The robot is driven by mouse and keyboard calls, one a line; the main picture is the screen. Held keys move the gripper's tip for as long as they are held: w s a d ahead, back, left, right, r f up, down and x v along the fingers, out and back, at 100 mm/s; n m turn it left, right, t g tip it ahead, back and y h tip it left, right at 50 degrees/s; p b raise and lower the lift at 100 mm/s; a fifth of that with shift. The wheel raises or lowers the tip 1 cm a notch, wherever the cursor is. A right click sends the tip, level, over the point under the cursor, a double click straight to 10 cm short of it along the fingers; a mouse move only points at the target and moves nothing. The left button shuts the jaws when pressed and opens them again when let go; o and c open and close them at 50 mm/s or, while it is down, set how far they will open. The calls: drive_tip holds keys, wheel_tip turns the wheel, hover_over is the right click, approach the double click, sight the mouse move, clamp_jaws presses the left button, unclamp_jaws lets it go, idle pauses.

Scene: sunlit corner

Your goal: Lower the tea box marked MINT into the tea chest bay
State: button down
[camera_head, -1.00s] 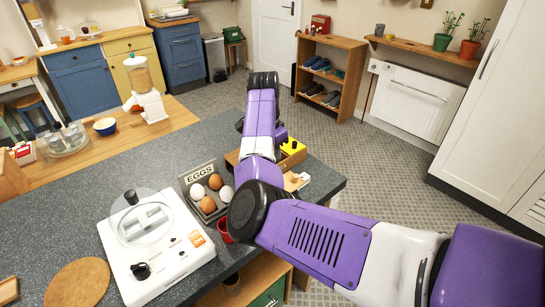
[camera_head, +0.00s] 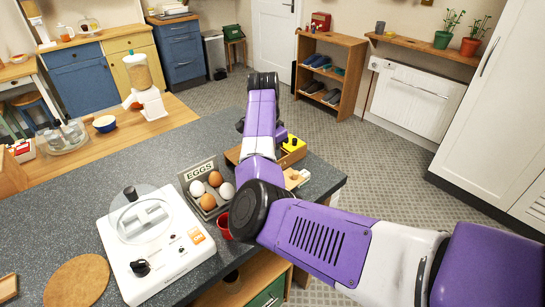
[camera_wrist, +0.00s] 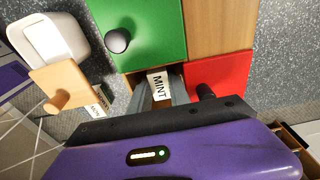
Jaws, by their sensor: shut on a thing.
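The tea box marked MINT (camera_wrist: 158,84) shows its white label in the wrist view. My gripper (camera_wrist: 161,92) is shut on it, with a grey finger on either side. The box is at a dark opening of the wooden tea chest (camera_wrist: 219,30), between a green lid with a black knob (camera_wrist: 150,30) and a red lid with a black knob (camera_wrist: 222,82). Its lower part is hidden, so I cannot tell how deep it sits. My gripper's fingers are hidden there.
A wooden piece with a knob (camera_wrist: 62,88) and small labelled items lie left of the chest, near a white dish (camera_wrist: 48,38).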

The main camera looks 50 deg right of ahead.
drive_tip(key=c, duration=1.1)
unclamp_jaws()
drive_tip(key=shift+c, duration=0.2)
drive_tip(key=shift+w+a+r+b, duration=0.1)
drive_tip(key=shift+a+r+b, duration=0.15)
drive_tip(key=shift+r, duration=1.7)
drive_tip(key=shift+a+r+b, duration=0.1)
drive_tip(key=shift+a+r, duration=0.1)
drive_tip(key=shift+r, duration=1.75)
